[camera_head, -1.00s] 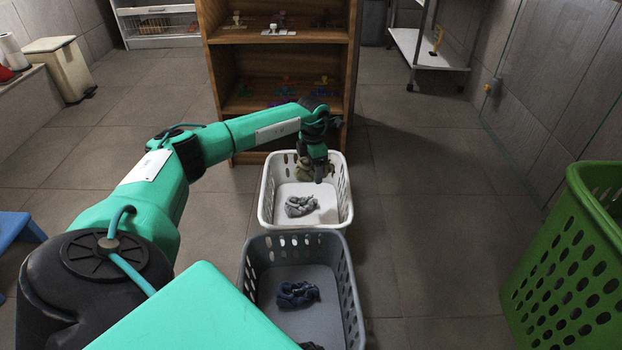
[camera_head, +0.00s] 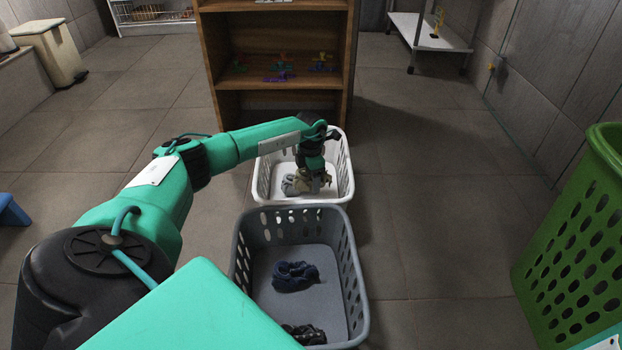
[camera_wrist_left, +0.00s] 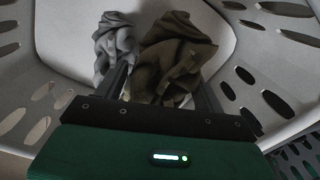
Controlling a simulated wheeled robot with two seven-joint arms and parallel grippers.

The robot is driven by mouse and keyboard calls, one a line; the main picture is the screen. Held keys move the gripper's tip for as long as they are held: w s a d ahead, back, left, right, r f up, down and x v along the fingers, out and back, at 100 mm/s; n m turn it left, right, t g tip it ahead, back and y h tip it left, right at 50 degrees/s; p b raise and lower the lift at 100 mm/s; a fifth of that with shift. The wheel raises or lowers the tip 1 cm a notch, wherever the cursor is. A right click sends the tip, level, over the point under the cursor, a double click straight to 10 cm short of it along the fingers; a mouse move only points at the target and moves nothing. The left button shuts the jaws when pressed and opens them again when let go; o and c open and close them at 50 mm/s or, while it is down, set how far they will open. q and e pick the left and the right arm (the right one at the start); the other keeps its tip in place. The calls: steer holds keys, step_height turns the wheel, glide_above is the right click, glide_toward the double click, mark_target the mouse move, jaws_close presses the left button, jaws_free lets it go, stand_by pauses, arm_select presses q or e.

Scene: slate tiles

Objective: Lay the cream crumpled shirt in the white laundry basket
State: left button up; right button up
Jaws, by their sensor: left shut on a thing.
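My left gripper (camera_head: 312,186) reaches down into the white laundry basket (camera_head: 348,185). It is shut on the cream crumpled shirt (camera_wrist_left: 172,62), which looks khaki-brown in this shade. In the left wrist view the shirt bunches between the fingers of the gripper (camera_wrist_left: 165,88), low inside the basket walls (camera_wrist_left: 268,85). I cannot tell whether it touches the basket floor. A grey crumpled cloth (camera_wrist_left: 113,45) lies in the basket beside it, to the left. In the head view the gripper hides part of the shirt. My right gripper is not in view.
A grey basket (camera_head: 358,300) with dark crumpled clothes (camera_head: 295,276) stands just in front of the white one. A wooden shelf (camera_head: 283,98) stands close behind it. A tall green basket (camera_head: 580,250) is at the right. Floor to the right of the white basket is clear.

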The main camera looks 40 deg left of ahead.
arm_select(q)
steer(key=shift+f, duration=0.65)
steer(key=o, duration=1)
